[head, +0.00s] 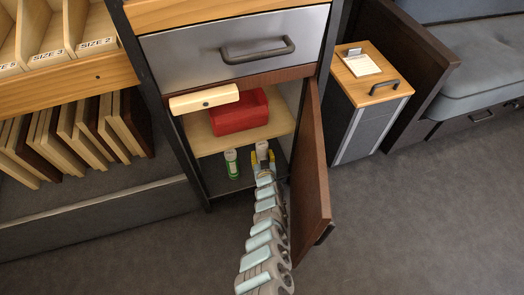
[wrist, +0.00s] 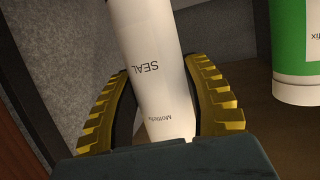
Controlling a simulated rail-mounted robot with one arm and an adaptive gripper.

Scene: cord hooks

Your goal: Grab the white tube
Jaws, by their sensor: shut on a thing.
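The white tube (wrist: 155,60) with "SEAL" printed on it stands between the yellow ribbed fingers of my gripper (wrist: 160,110) in the wrist view. The fingers are shut around it, one on each side. In the head view, my gripper (head: 263,163) reaches into the lower part of the open cabinet, and the top of the white tube (head: 262,146) shows between its fingertips. I cannot tell whether the tube's base touches the cabinet floor.
A green and white bottle (head: 232,163) stands just left of the tube. The open brown door (head: 309,165) is close on my arm's right.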

